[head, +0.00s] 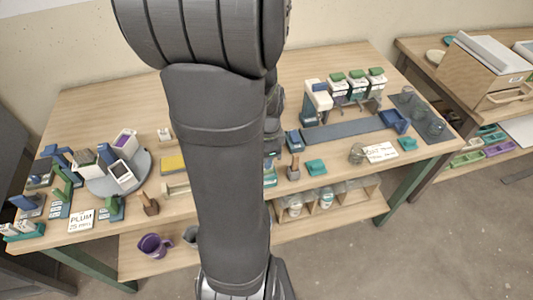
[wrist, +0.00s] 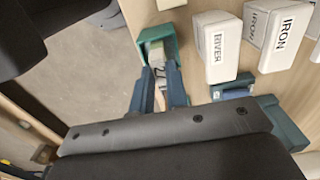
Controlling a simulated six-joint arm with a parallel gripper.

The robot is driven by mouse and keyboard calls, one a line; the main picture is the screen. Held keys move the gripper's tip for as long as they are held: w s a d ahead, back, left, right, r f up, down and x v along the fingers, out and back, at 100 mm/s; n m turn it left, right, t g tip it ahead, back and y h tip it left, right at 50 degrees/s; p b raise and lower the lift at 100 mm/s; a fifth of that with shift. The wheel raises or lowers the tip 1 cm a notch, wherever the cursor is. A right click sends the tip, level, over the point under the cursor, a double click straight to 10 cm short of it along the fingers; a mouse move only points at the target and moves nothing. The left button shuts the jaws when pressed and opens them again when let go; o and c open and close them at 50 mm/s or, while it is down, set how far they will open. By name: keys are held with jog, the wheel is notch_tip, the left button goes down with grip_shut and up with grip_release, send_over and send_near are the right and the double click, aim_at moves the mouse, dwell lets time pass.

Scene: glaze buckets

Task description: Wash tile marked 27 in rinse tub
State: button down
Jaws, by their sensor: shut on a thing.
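My gripper (wrist: 159,76) is at the middle of the wrist view, its two blue-grey fingers pointing up the picture. It is shut on a small pale tile marked 27 (wrist: 160,69). The tile's far end is at a teal holder (wrist: 170,38); I cannot tell whether it still touches the holder. In the head view my arm covers the middle of the table, and the gripper and tile are hidden. I cannot tell which vessel is the rinse tub.
White tubs marked RIVER (wrist: 217,48) and IRON (wrist: 277,33) stand right of the gripper in the wrist view. In the head view, white tubs (head: 122,176) sit on a grey disc (head: 143,163) at left. A long blue-grey strip (head: 342,131) lies at right.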

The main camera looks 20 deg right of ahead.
jog(key=shift+f, duration=1.5)
jog(key=shift+r, duration=0.15)
dwell(1.6)
dwell(3.9)
